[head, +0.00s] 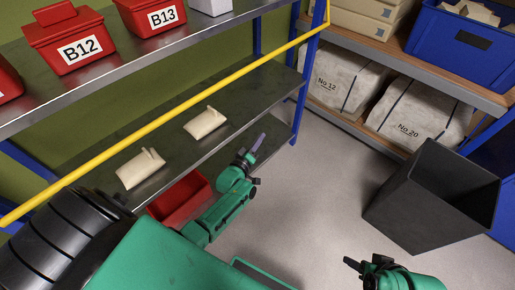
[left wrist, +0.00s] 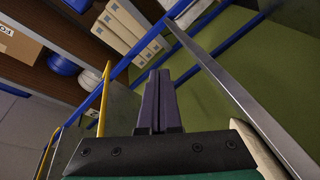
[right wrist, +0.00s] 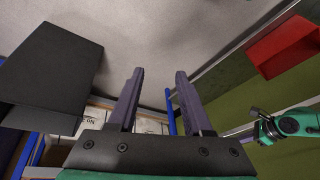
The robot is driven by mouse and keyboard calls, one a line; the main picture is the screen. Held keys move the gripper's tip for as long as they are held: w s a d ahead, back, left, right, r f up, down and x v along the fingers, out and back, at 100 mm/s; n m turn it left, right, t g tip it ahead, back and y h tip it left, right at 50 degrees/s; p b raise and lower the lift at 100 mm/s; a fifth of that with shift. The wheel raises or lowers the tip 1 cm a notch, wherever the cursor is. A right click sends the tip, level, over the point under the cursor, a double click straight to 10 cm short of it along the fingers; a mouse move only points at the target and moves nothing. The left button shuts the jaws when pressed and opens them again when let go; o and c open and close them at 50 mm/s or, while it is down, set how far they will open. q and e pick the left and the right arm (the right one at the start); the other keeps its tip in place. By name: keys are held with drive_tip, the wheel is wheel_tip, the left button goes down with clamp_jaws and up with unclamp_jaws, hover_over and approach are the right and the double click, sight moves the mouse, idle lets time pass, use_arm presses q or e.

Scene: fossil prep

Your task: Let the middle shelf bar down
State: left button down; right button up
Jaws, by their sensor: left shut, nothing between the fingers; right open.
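The yellow shelf bar (head: 190,113) runs lengthwise across the front of the blue-posted rack, over the middle shelf (head: 235,98) as seen from my head. Its right end meets yellow parts by the right post. Two cream bags, one nearer (head: 140,170) and one further right (head: 205,124), lie on the middle shelf. My left gripper (head: 258,143) is shut and empty, beside the shelf's front edge and apart from the bar. Yellow bar parts (left wrist: 104,98) show left of its fingers in the left wrist view. My right gripper (head: 356,263) is open and empty, low over the floor.
Red boxes labelled B12 (head: 80,50) and B13 (head: 162,17) stand on the top shelf. A red bin (head: 181,196) sits below. A dark open bin (head: 420,205) stands on the floor at right. Another rack behind it holds sacks (head: 415,115) and a blue crate (head: 460,42).

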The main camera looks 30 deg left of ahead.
use_arm(q)
drive_tip(key=shift+m+g, duration=0.8)
drive_tip(key=f, duration=0.1)
drive_tip(key=s+f, duration=0.2)
drive_tip(key=f, duration=0.1)
drive_tip(key=shift+s+d+p, duration=0.2)
drive_tip(key=shift+s+p, duration=0.05)
drive_tip(key=shift+p, duration=0.05)
use_arm(e)
drive_tip(key=shift+r, duration=0.5)
use_arm(q)
drive_tip(key=shift+r, duration=0.1)
